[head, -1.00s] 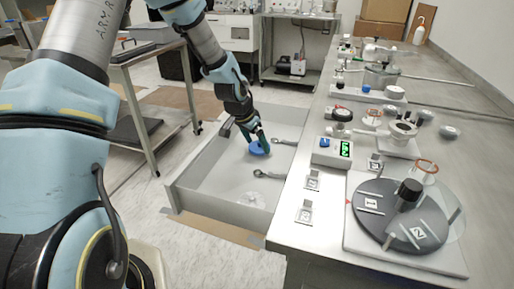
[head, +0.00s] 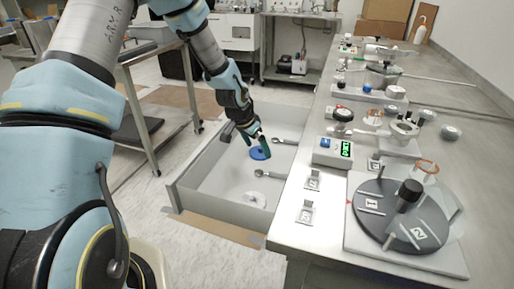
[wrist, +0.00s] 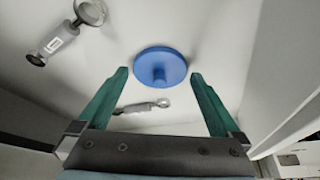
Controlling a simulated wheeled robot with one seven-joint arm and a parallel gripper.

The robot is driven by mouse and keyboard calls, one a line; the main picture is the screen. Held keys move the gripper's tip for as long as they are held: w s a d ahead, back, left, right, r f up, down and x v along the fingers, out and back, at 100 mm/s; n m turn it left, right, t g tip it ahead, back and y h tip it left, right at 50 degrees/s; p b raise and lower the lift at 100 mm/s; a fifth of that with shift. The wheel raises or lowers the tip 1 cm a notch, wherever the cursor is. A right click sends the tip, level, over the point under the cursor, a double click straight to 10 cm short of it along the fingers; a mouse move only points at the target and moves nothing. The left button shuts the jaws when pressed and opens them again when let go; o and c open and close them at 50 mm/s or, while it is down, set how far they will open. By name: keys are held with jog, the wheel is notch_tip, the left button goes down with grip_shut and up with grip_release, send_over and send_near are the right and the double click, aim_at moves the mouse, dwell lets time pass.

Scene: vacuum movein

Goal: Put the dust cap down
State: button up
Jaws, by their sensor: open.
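The dust cap (wrist: 160,66) is a round blue disc with a small knob. It lies on the floor of the open grey drawer (head: 185,202), and it also shows in the head view (head: 260,153). My gripper (wrist: 158,78) is open, with its two green fingers apart on either side of the cap's near edge in the wrist view. Nothing is between the fingers in their grip. In the head view my gripper (head: 258,146) is just above and beside the cap, inside the drawer.
A wrench-like metal part (head: 270,174) and another one (head: 284,141) lie in the drawer. A clear disc (head: 254,199) lies near its front. The drawer walls surround my gripper. The bench (head: 292,235) with instruments stands to the right.

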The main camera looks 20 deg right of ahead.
jog(key=v, duration=1.1)
jog(key=a+n, duration=0.1)
jog(key=a, duration=0.4)
jog(key=a+r+n+y, duration=0.1)
jog(key=a+n, duration=0.1)
jog(key=a, duration=0.3)
jog(key=a+r+n+y, duration=0.1)
jog(key=a+n, duration=0.1)
jog(key=a, duration=0.4)
jog(key=shift+s+r+t, duration=0.1)
jog(key=shift+s+t, duration=0.2)
jog(key=shift+s, duration=0.1)
jog(key=s+a+r+n+y, duration=0.1)
jog(key=s+a+n, duration=0.3)
jog(key=a, duration=0.3)
jog(key=s+a+r+n+y, duration=0.1)
jog(key=s+a+n, duration=0.3)
jog(key=a, duration=0.4)
jog(key=shift+s+a+r, duration=0.25)
notch_tip(320, 180, up, 3)
jog(key=p, duration=0.3)
jog(key=shift+r, duration=0.15)
